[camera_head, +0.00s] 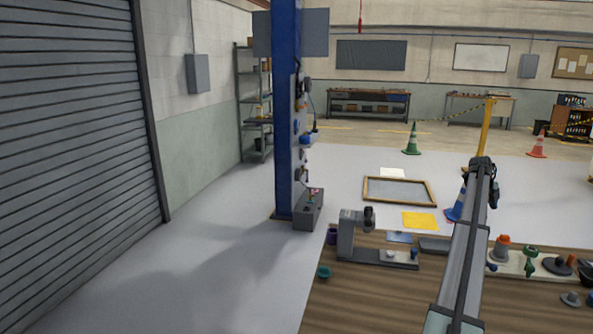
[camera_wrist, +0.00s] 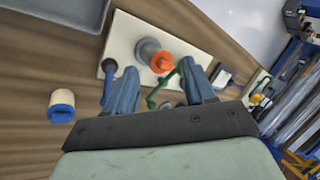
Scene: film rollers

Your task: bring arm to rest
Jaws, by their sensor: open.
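My arm (camera_head: 462,270) rises from the bottom of the head view, over the wooden table (camera_head: 350,295). In the wrist view my gripper (camera_wrist: 160,72) has its two blue-grey fingers spread apart with nothing held between them. My fingertips are not clearly visible in the head view.
A blue-and-cream cylinder (camera_wrist: 62,105) stands on the wood, left of the fingers, with a grey tray (camera_wrist: 65,10) above it. In the head view a grey stand (camera_head: 347,240) is left of my arm. A blue column (camera_head: 287,110) stands beyond the table; floor to the left is clear.

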